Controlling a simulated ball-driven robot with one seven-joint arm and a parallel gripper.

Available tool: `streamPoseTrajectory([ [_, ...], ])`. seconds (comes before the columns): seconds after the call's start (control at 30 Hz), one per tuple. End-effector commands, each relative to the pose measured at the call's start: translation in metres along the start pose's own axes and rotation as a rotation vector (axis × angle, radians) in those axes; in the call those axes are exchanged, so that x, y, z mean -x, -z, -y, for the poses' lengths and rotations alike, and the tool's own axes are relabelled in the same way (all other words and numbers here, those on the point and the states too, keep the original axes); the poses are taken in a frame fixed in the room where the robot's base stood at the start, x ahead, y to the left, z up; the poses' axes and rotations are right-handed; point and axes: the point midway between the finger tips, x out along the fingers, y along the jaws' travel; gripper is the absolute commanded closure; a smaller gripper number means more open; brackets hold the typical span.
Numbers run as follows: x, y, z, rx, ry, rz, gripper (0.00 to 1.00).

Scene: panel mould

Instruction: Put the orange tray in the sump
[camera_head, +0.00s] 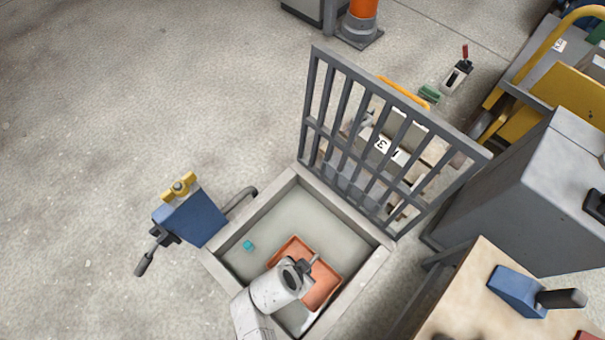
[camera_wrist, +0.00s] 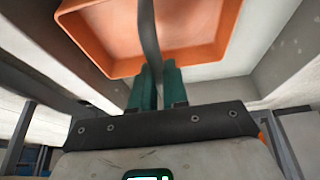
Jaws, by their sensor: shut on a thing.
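The orange tray (camera_head: 325,283) is inside the outline of the square sump (camera_head: 372,263), towards its near right part. It is a shallow tray with raised rims, and it fills the top of the wrist view (camera_wrist: 90,32). My gripper (camera_head: 313,259) is over the tray, and my arm hides part of it. In the wrist view, my gripper's teal fingers (camera_wrist: 157,75) are closed together on a grey strip that crosses the tray like a handle. I cannot tell whether the tray touches the sump floor.
A grey barred grate (camera_head: 385,135) stands raised along the sump's far right edge. A blue clamp-like block (camera_head: 192,220) stands by the left rim. A wooden table (camera_head: 470,295) and a grey cabinet (camera_head: 540,195) are at right.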

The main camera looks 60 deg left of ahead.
Motion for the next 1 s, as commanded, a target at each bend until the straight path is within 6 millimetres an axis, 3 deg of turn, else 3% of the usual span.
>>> streamPoseTrajectory([
  [0.33, -0.041, -0.016, 0.001, 0.0, 0.001, -0.001, 1.0],
  [0.73, -0.044, -0.018, 0.0, -0.001, 0.001, -0.001, 1.0],
  [0.77, -0.043, -0.018, 0.0, -0.001, 0.0, 0.0, 0.83],
  [1.0, -0.043, -0.018, 0.0, -0.001, 0.0, 0.0, 0.6],
])
